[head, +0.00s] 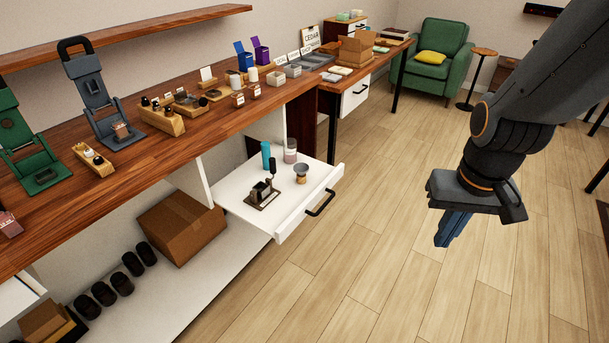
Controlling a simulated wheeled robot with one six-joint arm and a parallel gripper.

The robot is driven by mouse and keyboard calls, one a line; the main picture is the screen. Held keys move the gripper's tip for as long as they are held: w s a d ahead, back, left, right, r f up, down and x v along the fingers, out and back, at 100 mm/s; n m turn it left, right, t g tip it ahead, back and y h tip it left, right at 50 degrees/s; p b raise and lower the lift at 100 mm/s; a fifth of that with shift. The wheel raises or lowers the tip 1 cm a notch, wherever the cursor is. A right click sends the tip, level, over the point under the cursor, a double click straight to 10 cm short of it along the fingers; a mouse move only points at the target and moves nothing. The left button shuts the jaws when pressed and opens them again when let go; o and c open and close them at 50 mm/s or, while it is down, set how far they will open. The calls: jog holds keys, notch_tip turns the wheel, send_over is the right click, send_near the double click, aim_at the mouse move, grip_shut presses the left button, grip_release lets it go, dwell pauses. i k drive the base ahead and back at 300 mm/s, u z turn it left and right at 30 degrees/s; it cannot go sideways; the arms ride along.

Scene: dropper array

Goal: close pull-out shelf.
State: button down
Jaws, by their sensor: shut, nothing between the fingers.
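The white pull-out shelf (255,222) is slid out from under the wooden counter, with a black bar handle (321,203) on its front. On it stand a teal bottle (266,156), a grey-lidded jar (290,151), a small cup-like piece (301,173) and a small dark device with a lever (263,192). My gripper (453,229) is shut and empty, pointing down above the floor. It is to the right of the shelf, apart from the handle. Its fingers are dark blue.
The wooden counter (190,143) above carries dropper stands, boxes and signs. A cardboard box (182,228) and several black rounded items sit on the lower white board. A green armchair (436,75) is at the back. The wooden floor (370,230) between shelf and gripper is clear.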

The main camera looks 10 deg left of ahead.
aim_at(292, 196)
jog(key=z, duration=0.05)
jog(key=i, duration=1.05)
jog(key=u, duration=0.6)
